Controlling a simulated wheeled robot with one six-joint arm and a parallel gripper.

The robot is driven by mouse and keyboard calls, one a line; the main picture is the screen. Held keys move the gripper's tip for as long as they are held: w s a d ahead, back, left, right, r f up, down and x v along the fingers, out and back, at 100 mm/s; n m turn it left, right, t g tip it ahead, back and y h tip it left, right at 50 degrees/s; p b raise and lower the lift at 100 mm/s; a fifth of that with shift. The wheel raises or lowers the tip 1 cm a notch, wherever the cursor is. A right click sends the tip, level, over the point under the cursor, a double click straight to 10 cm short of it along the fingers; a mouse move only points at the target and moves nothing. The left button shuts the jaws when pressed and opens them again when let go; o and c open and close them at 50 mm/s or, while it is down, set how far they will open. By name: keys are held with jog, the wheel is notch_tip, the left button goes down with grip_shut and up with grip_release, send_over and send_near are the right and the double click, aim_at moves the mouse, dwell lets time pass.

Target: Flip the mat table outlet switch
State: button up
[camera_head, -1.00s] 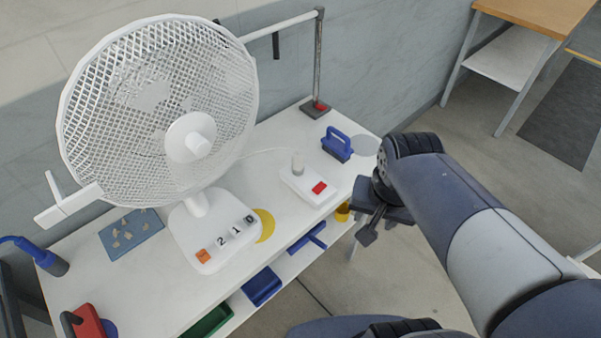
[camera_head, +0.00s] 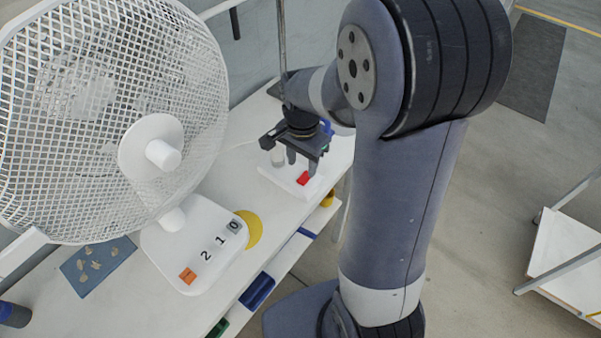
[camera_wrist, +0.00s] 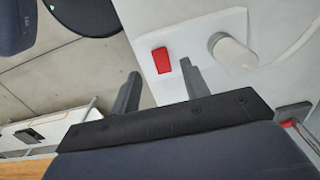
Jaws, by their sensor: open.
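The outlet is a white box (camera_head: 282,178) on the white table, with a red rocker switch (camera_head: 303,178) on its top and a white plug (camera_head: 278,157) standing in it. My gripper (camera_head: 302,164) is open and empty, pointing down above the outlet, with its fingers close to the red switch. In the wrist view the red switch (camera_wrist: 161,60) shows between the two fingertips (camera_wrist: 160,69), and the white plug (camera_wrist: 232,50) with its cord lies to the right. I cannot tell whether a finger touches the box or which way the switch is tipped.
A large white fan (camera_head: 110,115) with numbered buttons on its base stands left of the outlet. A yellow disc (camera_head: 247,230) lies beside that base. A blue mat (camera_head: 97,266) with small pieces is at the left. A post (camera_head: 282,50) rises behind my gripper.

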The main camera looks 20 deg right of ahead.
aim_at(302, 180)
jog(key=shift+f, duration=2.7)
jog(key=shift+c, duration=0.4)
